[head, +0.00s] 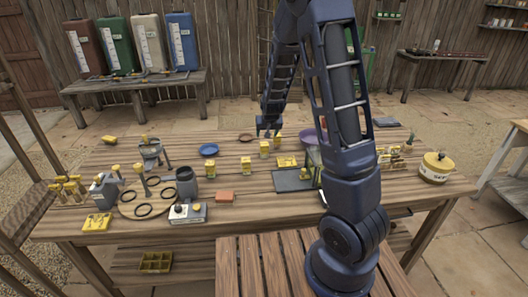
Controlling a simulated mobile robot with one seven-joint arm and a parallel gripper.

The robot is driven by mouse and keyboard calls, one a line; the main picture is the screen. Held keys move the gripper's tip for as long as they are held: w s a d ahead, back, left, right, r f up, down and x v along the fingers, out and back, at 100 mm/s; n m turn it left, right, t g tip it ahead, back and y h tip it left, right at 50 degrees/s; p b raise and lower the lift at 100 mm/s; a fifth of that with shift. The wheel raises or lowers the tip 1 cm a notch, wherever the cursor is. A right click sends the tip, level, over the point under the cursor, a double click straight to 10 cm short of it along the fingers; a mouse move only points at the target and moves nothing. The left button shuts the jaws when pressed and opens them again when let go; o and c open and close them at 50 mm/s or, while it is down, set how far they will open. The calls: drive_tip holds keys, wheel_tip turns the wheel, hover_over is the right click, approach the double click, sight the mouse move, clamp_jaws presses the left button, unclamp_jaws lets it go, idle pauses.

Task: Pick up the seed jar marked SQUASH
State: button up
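Several small yellow jars stand upright on the wooden table (225,240). One yellow jar (246,164) is left of the middle, another yellow jar (264,149) is behind it to the right, and a third yellow jar (278,142) is farther back. Their labels are too small to read, so I cannot tell which is marked SQUASH. My gripper (268,134) points down at the back of the table, close to the two rear jars. Its fingers are too small to tell whether they are open or touching a jar.
A blue dish (208,150) and a grey mug (187,182) are on the left. A brick-coloured block (225,197) lies at the front. A dark tray (292,180) is right of the jars. A yellow canister (436,167) stands far right. My arm hides part of the table.

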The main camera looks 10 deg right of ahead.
sight(264, 144)
drive_tip(key=shift+x, duration=7.1)
drive_tip(key=c, duration=1.1)
drive_tip(key=shift+r, duration=0.1)
